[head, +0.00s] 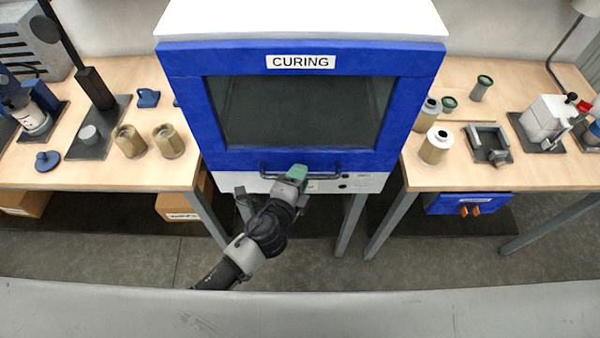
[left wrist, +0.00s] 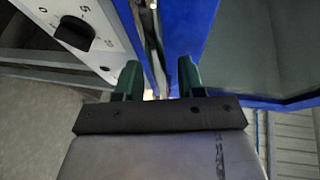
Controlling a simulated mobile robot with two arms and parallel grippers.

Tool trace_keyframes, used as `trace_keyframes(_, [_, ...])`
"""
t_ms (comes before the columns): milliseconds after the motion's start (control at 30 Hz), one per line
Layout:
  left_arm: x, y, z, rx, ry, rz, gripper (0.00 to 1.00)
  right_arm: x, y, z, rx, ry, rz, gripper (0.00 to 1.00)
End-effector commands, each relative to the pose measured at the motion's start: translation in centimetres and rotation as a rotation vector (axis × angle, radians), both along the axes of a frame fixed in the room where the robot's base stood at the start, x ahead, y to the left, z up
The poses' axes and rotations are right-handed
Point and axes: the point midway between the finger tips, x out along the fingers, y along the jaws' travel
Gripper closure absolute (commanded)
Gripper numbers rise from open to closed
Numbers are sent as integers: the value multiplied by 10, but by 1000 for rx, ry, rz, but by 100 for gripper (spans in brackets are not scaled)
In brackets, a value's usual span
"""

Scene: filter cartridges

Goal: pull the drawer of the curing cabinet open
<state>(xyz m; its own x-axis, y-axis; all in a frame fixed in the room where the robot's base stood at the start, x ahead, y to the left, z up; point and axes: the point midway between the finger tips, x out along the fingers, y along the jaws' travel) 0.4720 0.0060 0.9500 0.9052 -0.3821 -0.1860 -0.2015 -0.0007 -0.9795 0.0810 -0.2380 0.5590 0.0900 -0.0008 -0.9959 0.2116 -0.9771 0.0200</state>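The curing cabinet (head: 180,100) has a blue front with a dark window and a "CURING" label. Its blue front (head: 235,158) looks closed, flush above a white lower panel. A dark bar handle (head: 333,170) runs along the bottom of the blue front. My left gripper (head: 298,174) is at the handle, hiding part of it. In the left wrist view, its green fingertips (left wrist: 160,78) are apart, with the bar (left wrist: 153,45) running up between or just beyond them. I cannot tell whether they touch it. My right gripper is not in view.
Wooden tables flank the cabinet. The left one holds tan cartridges (head: 130,141) and a dark stand (head: 97,125). The right one holds cartridges (head: 436,146), a grey fixture (head: 488,143) and a white device (head: 548,118). A blue box (head: 468,203) hangs below. The floor before the cabinet is clear.

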Motion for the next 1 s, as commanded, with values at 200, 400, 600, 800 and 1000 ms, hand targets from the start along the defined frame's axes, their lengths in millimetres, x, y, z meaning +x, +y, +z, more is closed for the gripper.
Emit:
trace_keyframes(200, [9,-4,-2,-1,1,0,61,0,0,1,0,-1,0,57])
trace_keyframes(400, [9,-4,-2,-1,1,0,61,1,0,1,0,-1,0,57])
trace_keyframes(600, [9,-4,-2,-1,1,-1,92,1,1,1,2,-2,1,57])
trace_keyframes(800, [9,-4,-2,-1,1,-1,100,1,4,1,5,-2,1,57])
trace_keyframes(1000, [7,-4,-2,-1,1,-1,100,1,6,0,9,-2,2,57])
